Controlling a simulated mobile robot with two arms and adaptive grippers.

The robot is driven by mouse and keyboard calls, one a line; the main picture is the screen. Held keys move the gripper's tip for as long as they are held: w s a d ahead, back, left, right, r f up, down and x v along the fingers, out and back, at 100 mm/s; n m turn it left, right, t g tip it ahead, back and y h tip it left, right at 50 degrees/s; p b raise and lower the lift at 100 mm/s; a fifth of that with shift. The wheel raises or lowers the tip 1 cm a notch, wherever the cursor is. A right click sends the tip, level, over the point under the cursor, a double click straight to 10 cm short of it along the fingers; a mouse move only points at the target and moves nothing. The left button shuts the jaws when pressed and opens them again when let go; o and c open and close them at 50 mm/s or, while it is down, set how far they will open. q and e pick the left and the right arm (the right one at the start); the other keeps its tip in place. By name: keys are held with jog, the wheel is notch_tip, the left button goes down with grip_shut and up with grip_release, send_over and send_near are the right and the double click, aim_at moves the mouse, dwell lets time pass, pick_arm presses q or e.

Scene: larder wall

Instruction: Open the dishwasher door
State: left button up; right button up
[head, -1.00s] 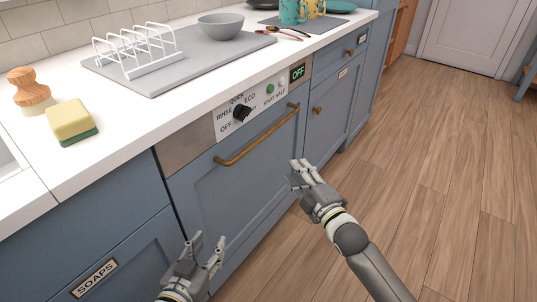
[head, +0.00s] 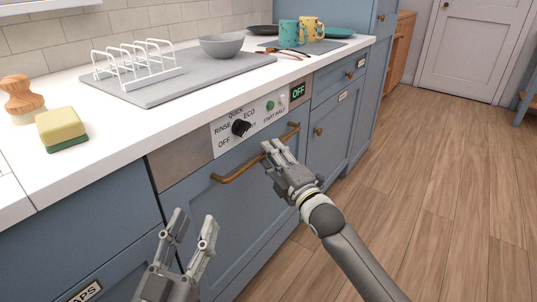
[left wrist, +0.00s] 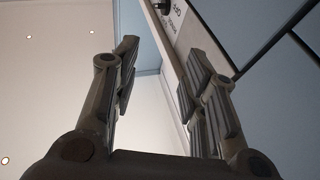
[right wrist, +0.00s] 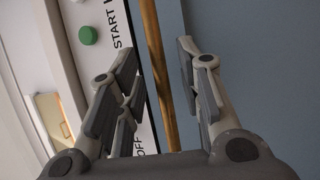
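The dishwasher door (head: 240,215) is a blue panel under a control strip (head: 248,122) with a dark knob and an OFF display; it looks shut. Its brass bar handle (head: 237,173) runs along the door's top. My right gripper (head: 273,150) is at the handle's right part. In the right wrist view the handle (right wrist: 157,75) runs between the open fingers (right wrist: 158,65), and neither finger clearly presses on it. My left gripper (head: 192,222) is open and empty in front of the door's lower left; its spread fingers (left wrist: 160,65) also show in the left wrist view.
The white counter above holds a grey board (head: 185,82) with a toast rack and bowl, a sponge (head: 62,129) and a wooden brush (head: 20,98). Blue cabinets flank the dishwasher. The wooden floor (head: 430,190) at right is clear.

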pick_arm(q)
jog(key=shift+s+r+t, duration=0.25)
jog(key=shift+r+t, duration=0.1)
jog(key=shift+r, duration=0.2)
jog(key=shift+s+r+t, duration=0.25)
jog(key=shift+r+t, duration=0.1)
jog(key=shift+r, duration=0.2)
pick_arm(e)
jog(key=shift+x, duration=1)
jog(key=shift+f, duration=0.1)
grip_shut()
